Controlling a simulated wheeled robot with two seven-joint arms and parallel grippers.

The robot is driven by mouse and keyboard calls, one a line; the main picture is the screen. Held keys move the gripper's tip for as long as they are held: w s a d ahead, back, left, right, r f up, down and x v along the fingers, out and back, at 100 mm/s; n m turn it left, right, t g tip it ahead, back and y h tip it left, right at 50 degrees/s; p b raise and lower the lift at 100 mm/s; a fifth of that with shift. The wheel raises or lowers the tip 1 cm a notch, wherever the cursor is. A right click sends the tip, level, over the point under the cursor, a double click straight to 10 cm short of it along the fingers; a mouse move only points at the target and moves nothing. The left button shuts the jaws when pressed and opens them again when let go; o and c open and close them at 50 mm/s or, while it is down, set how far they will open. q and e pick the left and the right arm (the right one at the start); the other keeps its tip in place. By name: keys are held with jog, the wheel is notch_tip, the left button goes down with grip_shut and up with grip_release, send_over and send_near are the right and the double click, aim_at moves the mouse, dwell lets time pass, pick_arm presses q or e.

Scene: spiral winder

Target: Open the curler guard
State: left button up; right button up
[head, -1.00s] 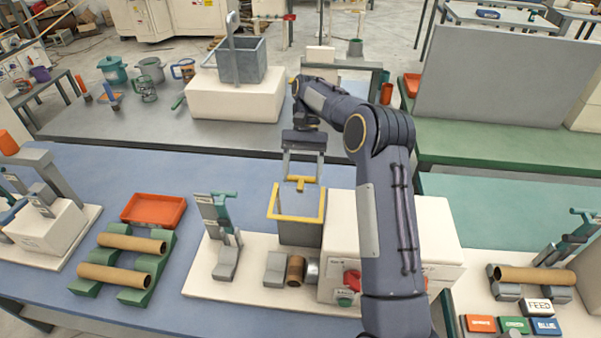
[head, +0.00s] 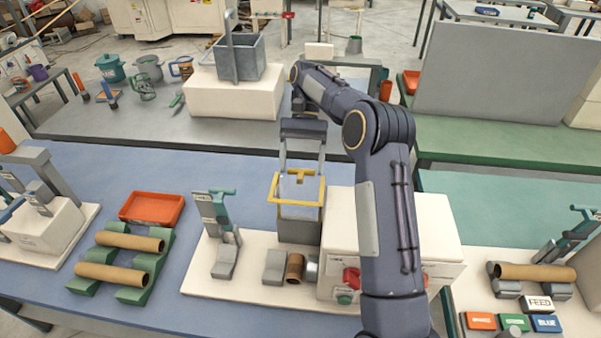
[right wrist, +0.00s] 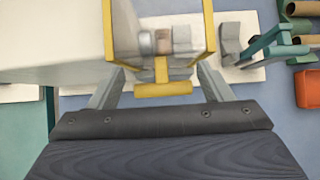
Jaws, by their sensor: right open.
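The curler guard (head: 324,192) is a yellow frame with clear panels and a short yellow T-shaped handle, on the grey housing (head: 299,230) of the winder. My right gripper (head: 301,172) is above and behind it, open, with its two fingers pointing down on either side of the handle. In the right wrist view, the handle (right wrist: 163,89) lies between the spread fingers (right wrist: 160,88), with gaps on both sides. Whether a fingertip touches the frame I cannot tell. The guard looks somewhat raised from the housing. My left gripper is not in view.
A white box with a red switch (head: 351,278) stands right of the housing, partly behind my right arm. A brown roll (head: 295,267) sits in front. A green-handled lever stand (head: 216,220) is to the left. Cardboard tubes (head: 134,242) and an orange tray (head: 152,208) are farther left.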

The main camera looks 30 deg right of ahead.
jog(key=s+r, duration=0.1)
jog(key=r, duration=0.1)
jog(key=s+a+r, duration=0.2)
jog(key=s+r, duration=0.1)
jog(key=shift+a+r, duration=0.15)
jog(key=shift+r, duration=0.15)
jog(key=s+a, duration=0.1)
jog(key=s+r+b, duration=0.1)
jog(key=s, duration=0.1)
jog(key=s+a+r+b, duration=0.1)
jog(key=shift+s+a, duration=0.3)
jog(key=shift+s, duration=0.05)
jog(key=shift+s+a+r+b, duration=0.1)
jog(key=shift+s+a+r, duration=0.25)
jog(key=shift+s, duration=0.25)
jog(key=shift+s+a+r+b, duration=0.1)
jog(key=shift+s+a+r, duration=0.25)
jog(key=shift+s, duration=0.25)
jog(key=shift+s+a+r+b, duration=0.1)
jog(key=shift+s+a+r, duration=0.25)
jog(key=shift+s, duration=0.25)
jog(key=shift+d, duration=0.1)
jog(key=shift+c, duration=0.3)
